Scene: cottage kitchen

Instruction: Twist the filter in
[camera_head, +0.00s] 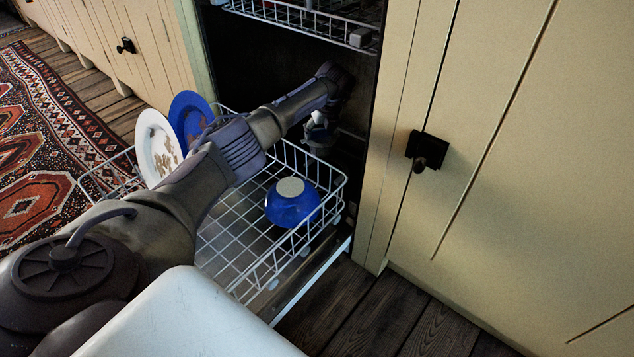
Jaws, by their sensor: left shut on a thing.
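My left arm reaches across the pulled-out lower rack into the dark dishwasher (275,55). My left gripper (319,143) points down inside the dishwasher, just behind the rack's back right corner. It is shut on the filter, which is low in the dark and mostly hidden by the gripper and the rack wires. I cannot make out how the filter sits in its seat. My right gripper is not in view.
The lower rack (225,245) holds a stained white plate (158,150), a blue plate (186,113) and an upturned blue bowl (291,205). The upper rack (300,20) hangs above. A cream cabinet door with a black knob (428,152) closes off the right side.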

